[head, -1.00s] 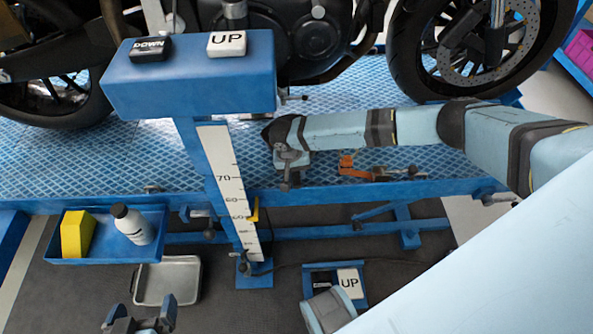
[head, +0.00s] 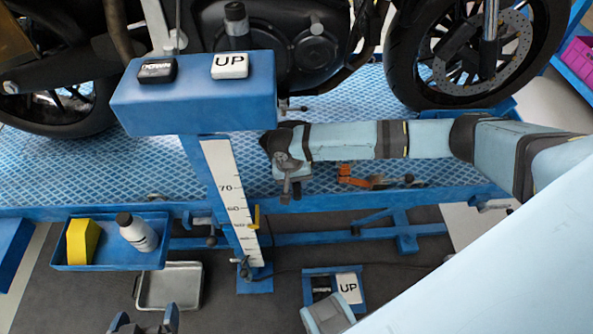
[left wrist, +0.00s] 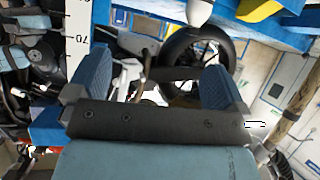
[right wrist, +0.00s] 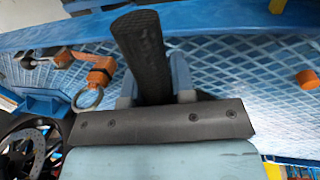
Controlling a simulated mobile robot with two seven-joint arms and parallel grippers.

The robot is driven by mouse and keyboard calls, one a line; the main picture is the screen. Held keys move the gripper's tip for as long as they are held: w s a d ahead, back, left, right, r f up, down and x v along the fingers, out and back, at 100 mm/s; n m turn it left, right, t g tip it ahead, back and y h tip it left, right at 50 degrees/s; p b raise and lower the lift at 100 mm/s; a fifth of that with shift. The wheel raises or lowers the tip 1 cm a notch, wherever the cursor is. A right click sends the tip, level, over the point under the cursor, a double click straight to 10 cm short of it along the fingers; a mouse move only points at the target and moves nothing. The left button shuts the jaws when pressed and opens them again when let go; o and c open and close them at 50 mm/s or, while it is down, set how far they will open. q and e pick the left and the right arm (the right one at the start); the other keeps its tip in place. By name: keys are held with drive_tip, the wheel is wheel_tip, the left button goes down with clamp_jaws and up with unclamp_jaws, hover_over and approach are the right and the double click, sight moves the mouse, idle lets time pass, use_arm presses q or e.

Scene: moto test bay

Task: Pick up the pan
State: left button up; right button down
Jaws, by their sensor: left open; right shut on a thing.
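The pan is a shallow grey metal tray (head: 140,292) on the dark floor at the lower left of the head view, below the blue side shelf. It looks empty. My left gripper (head: 145,322) shows at the bottom edge of the head view, just below the pan in the picture. In the left wrist view its fingers (left wrist: 153,80) are wide apart with nothing between them. The pan is not clear in that view. My right gripper (head: 287,192) is at the lift platform's front edge. In the right wrist view it is shut on a dark, ridged handle (right wrist: 143,50).
A blue shelf (head: 78,260) holds a yellow block (head: 82,241) and a white bottle (head: 137,231). A post with a height scale (head: 225,185) stands right of the pan. A pedal box (head: 307,285) marked UP lies on the floor. A motorcycle (head: 270,40) stands on the platform.

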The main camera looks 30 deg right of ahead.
use_arm(q)
drive_tip(key=shift+g+y, duration=0.4)
drive_tip(key=r+p, duration=0.1)
drive_tip(key=p, duration=0.3)
drive_tip(key=a+r+p, duration=0.1)
drive_tip(key=r+p, duration=0.1)
drive_tip(key=p, duration=0.1)
drive_tip(key=s+r+p, duration=0.1)
drive_tip(key=p, duration=0.3)
drive_tip(key=shift+a+r+p, duration=0.2)
drive_tip(key=shift+r+p, duration=0.1)
use_arm(e)
drive_tip(key=s+a+r, duration=0.1)
drive_tip(key=s+a, duration=0.4)
drive_tip(key=s, duration=0.5)
drive_tip(key=s+a, duration=0.5)
drive_tip(key=s, duration=0.6)
drive_tip(key=shift+a+r, duration=0.15)
drive_tip(key=shift+r, duration=0.2)
use_arm(q)
drive_tip(key=shift+d+f, duration=0.1)
drive_tip(key=shift+f, duration=0.05)
